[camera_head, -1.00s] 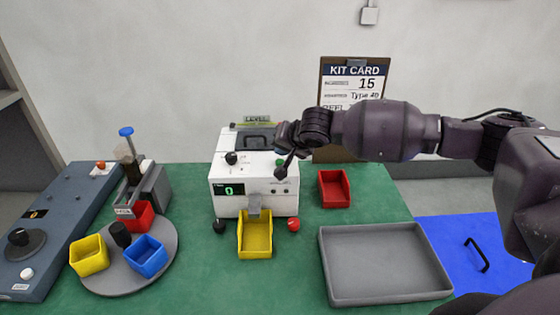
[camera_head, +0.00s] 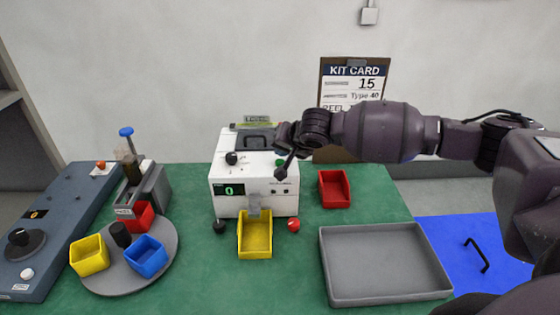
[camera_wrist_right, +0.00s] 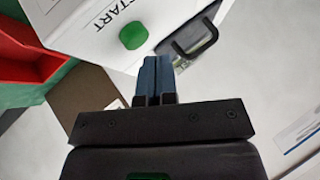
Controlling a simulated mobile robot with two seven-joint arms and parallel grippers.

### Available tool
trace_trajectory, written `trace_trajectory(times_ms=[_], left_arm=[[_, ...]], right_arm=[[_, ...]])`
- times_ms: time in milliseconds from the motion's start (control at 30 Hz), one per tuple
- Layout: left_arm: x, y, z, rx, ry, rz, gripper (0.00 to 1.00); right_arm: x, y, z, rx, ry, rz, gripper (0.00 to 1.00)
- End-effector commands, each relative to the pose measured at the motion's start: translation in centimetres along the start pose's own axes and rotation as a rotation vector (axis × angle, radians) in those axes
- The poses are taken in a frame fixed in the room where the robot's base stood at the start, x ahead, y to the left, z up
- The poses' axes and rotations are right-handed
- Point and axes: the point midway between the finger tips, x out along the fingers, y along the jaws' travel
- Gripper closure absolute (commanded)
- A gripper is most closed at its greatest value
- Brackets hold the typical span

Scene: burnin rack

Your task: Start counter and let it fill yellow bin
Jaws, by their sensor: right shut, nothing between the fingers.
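The counter (camera_head: 228,205) is a white box on the green table, with a display reading 0. My right gripper (camera_head: 281,173) is in front of the counter's upper right. Its blue fingers (camera_wrist_right: 155,78) are shut and empty, apart from the button in the wrist view. My left gripper is not in view.
A red bin (camera_head: 334,190) stands right of the counter. A grey tray (camera_head: 385,298) lies at the front right. A round turntable (camera_head: 112,285) with small bins and a blue-grey machine (camera_head: 60,225) are at the left. A kit card (camera_head: 352,85) stands behind.

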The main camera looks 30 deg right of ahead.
Motion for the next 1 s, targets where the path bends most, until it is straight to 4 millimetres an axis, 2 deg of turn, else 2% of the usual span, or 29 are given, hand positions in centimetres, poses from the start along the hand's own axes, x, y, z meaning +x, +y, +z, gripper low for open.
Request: trace_trajectory(times_ms=[267, 1000], left_arm=[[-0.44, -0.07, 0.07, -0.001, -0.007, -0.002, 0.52], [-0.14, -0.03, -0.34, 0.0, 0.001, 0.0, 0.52]], right_arm=[[0.49, 0.36, 0.36, 0.0, 0.0, 0.001, 1.0], [0.75, 0.55, 0.54, 0.0, 0.0, 0.0, 1.0]])
